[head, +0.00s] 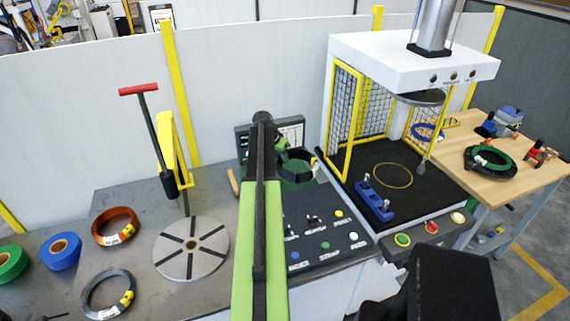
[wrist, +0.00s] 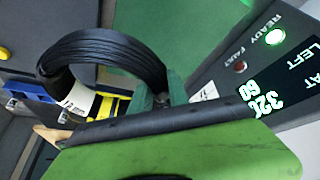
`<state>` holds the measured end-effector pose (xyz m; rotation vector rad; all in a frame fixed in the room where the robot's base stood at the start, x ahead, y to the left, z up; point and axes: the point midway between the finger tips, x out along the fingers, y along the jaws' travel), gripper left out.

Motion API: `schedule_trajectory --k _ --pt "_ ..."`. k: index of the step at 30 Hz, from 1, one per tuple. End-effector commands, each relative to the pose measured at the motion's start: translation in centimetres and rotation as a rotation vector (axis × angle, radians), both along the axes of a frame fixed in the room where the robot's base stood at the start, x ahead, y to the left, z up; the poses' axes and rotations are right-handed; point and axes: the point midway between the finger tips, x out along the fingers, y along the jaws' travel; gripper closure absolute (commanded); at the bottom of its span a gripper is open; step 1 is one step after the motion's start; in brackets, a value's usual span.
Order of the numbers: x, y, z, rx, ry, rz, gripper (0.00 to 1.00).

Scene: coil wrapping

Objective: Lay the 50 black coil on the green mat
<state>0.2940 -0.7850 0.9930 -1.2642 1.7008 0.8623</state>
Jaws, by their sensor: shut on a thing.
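My gripper (head: 281,152) is shut on the rim of a black coil (head: 299,165). In the wrist view the coil (wrist: 105,50) stands out from the green fingers (wrist: 160,98), with a white label and yellow tape on its near side. The label's number cannot be read. The green mat (head: 296,184) lies under and behind the coil, partly hidden by it and by my arm; it also shows as a green area in the wrist view (wrist: 195,35). I cannot tell whether the coil touches the mat.
A control panel with a display (head: 291,133) stands behind the mat, and buttons (head: 325,246) lie in front. A dark grey coil (head: 88,303), a copper coil (head: 97,232) and a turntable (head: 175,260) are at the left. A caged press (head: 350,120) stands to the right.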

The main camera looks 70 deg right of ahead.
Motion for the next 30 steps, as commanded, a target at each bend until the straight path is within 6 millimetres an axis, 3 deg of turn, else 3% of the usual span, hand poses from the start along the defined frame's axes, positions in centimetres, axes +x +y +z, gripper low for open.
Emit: schedule_trajectory --k 3,12,19,27,30 --pt "2.5 -1.7 -2.3 -0.001 0.002 0.003 1.00" --pt "7.6 -4.4 -5.6 -0.002 0.001 0.002 1.00" --pt "7.9 -4.5 -5.9 -0.002 0.001 0.001 1.00" --pt "8.0 -4.4 -9.6 -0.002 0.001 0.001 1.00" --pt "8.0 -4.4 -9.7 -0.002 0.001 0.001 1.00"
